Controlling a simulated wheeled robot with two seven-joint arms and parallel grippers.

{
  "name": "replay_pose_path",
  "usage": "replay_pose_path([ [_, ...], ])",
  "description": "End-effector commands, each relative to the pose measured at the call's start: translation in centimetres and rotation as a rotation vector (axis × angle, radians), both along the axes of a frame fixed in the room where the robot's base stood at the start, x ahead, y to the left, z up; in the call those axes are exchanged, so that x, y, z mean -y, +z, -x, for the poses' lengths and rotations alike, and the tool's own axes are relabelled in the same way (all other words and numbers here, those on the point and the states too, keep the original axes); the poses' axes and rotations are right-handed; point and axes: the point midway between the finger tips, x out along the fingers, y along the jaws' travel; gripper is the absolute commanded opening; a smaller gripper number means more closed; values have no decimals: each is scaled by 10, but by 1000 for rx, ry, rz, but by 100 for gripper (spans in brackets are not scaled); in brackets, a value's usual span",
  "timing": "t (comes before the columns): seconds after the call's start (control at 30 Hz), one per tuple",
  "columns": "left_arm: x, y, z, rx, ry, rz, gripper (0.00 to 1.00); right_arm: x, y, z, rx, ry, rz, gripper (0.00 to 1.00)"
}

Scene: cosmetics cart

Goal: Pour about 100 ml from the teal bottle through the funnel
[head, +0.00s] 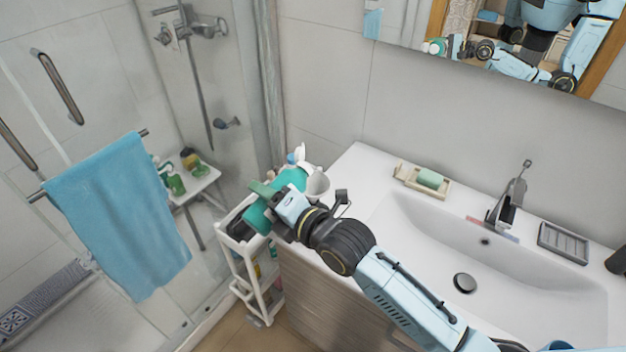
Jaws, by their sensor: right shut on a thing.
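My right gripper (277,201) is shut on the teal bottle (290,179) above the left end of the counter, by the cart. The bottle is tilted, with one teal end (257,217) low on the left and the other up on the right. The gripper covers its middle. A white piece (303,160) shows at the bottle's upper right; I cannot tell whether it is the funnel or part of a bottle. A white cup-like vessel (318,187) stands close to its right. I cannot see any liquid flowing. My left gripper is not in view.
A narrow white cart (262,302) with bottles on its shelves stands left of the vanity. The sink basin (440,245), faucet (510,198) and soap dish (408,178) are to the right. A blue towel (120,215) hangs on the shower glass.

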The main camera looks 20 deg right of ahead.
Motion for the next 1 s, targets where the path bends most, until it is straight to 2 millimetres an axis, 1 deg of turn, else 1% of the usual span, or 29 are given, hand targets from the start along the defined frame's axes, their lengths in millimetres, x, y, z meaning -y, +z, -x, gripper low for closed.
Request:
replay_pose_path([
  [0.03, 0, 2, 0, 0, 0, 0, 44, 0, 3, -1, 1, 0, -6, 21],
  [0.67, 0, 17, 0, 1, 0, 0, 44, 5, 13, -3, -54, 1, -87, 21],
  [1.0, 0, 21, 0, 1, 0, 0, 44, 5, 12, -4, -87, 0, -136, 21],
])
